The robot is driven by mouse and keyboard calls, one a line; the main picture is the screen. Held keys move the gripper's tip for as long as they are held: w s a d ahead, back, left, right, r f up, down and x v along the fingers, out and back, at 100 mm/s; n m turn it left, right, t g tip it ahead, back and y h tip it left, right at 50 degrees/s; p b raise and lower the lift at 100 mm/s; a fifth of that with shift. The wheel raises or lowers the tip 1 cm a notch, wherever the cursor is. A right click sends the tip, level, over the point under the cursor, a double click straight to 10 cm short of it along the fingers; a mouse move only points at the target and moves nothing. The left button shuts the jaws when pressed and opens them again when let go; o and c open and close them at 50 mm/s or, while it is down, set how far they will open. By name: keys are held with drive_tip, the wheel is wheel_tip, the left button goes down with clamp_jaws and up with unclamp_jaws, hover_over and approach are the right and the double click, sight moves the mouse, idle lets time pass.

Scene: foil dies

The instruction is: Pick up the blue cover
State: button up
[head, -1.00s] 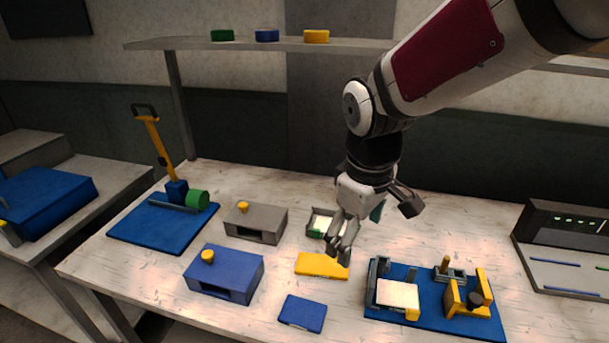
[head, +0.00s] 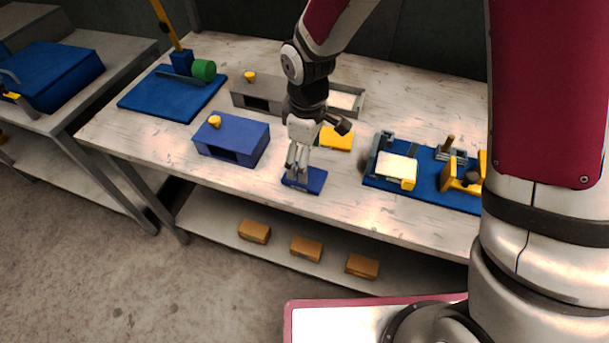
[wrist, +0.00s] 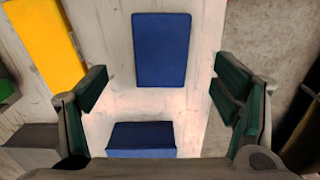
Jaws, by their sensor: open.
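The blue cover (head: 315,182) is a flat blue plate lying near the front edge of the worktable. In the wrist view the cover (wrist: 162,50) lies flat at the upper middle, framed by the fingers but beyond their tips. My gripper (head: 297,168) points down over the cover and hides part of it in the head view. In the wrist view its green-padded fingers (wrist: 160,98) are spread wide with nothing between them.
A blue box (head: 230,140) with a yellow knob stands left of the cover; it also shows in the wrist view (wrist: 142,140). A yellow plate (head: 337,138) lies behind. A blue fixture base (head: 430,190) is at the right. Orange-brown boxes (head: 306,248) sit on the lower shelf.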

drive_tip(key=shift+f+p, duration=0.45)
drive_tip(key=shift+f, duration=2.45)
drive_tip(key=c, duration=1.2)
